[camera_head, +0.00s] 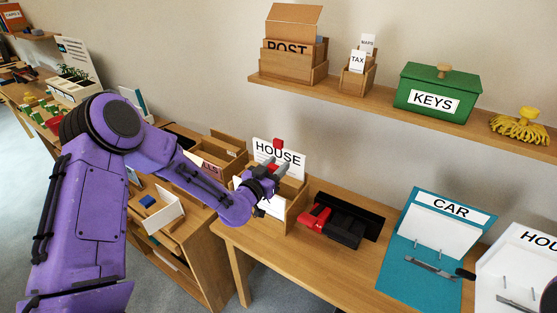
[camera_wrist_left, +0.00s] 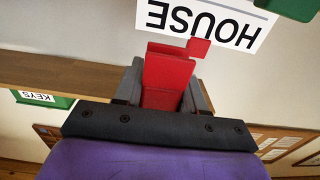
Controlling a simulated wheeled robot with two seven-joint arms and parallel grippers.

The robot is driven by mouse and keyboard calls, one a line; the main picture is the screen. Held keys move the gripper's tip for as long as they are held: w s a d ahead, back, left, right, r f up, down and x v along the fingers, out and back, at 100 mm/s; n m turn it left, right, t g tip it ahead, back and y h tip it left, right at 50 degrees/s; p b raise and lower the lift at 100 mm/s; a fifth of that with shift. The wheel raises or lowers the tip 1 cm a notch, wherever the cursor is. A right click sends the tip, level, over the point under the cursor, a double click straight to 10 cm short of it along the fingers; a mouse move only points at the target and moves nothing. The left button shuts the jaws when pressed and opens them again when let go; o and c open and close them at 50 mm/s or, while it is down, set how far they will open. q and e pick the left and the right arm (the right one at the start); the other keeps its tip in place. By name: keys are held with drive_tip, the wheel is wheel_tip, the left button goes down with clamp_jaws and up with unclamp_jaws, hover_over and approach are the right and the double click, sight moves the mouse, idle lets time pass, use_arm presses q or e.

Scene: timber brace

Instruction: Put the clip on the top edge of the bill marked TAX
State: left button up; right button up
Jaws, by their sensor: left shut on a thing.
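My left gripper (camera_head: 268,167) is shut on a red clip (camera_head: 278,145). In the left wrist view the clip (camera_wrist_left: 168,75) stands up between the grey fingers (camera_wrist_left: 165,92). The gripper is in front of a white card marked HOUSE (camera_head: 291,159), and covers part of it. The bill marked TAX (camera_head: 357,62) is a small white card upright in a wooden holder (camera_head: 353,83) on the wall shelf, up and to the right of my gripper. Its top edge shows bare. My right gripper is not in view.
On the shelf (camera_head: 330,92), a POST box (camera_head: 290,60) stands left of the bill and a green KEYS box (camera_head: 436,93) right of it. A card marked MAPS (camera_head: 367,43) stands behind TAX.

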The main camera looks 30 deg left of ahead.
use_arm(q)
drive_tip(key=shift+s+d, duration=0.1)
drive_tip(key=f+b, duration=0.1)
drive_tip(key=f, duration=0.1)
drive_tip(key=f+b, duration=0.3)
drive_tip(key=b, duration=0.1)
drive_tip(key=shift+w+f, duration=0.25)
drive_tip(key=shift+f, duration=0.15)
drive_tip(key=shift+s+r, duration=0.1)
drive_tip(key=shift+b, duration=0.3)
idle(0.8)
drive_tip(key=shift+f+b, duration=1.65)
drive_tip(key=shift+f, duration=0.15)
idle(0.4)
